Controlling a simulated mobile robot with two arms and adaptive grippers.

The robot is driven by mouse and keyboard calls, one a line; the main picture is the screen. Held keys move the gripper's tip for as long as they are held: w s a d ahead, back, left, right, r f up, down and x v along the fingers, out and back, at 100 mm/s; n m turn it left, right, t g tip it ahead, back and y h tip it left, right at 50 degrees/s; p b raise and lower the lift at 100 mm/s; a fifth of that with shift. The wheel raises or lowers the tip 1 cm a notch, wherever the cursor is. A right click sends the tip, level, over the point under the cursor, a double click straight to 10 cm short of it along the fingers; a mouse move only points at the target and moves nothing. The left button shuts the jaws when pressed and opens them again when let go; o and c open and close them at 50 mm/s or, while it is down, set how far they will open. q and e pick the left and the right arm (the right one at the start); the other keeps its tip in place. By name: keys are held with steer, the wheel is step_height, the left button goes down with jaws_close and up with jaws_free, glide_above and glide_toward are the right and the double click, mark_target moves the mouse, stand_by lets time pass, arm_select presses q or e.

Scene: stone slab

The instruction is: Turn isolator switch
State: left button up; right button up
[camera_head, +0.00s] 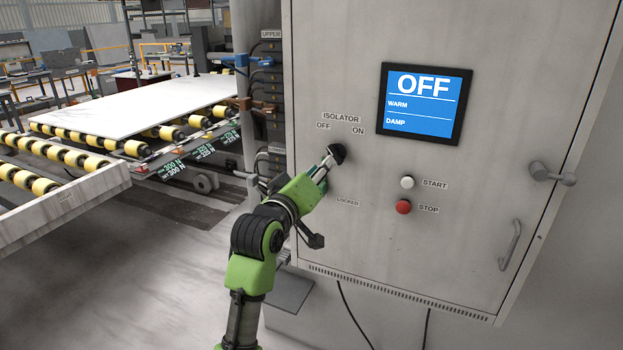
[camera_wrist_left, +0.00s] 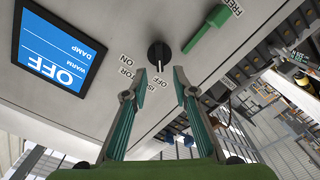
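The isolator switch (camera_head: 337,153) is a round black knob on the grey cabinet door, below the ISOLATOR, OFF and ON labels. My right gripper is not in view.
The display (camera_head: 423,103) reads OFF, WARM, DAMP. A white START button (camera_head: 407,182) and red STOP button (camera_head: 403,207) sit right of the gripper. A green lever (camera_wrist_left: 205,32) is close beside the knob in the wrist view. A roller conveyor (camera_head: 110,150) stands left.

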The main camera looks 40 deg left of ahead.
arm_select(q)
steer(key=v, duration=0.5)
stand_by(0.4)
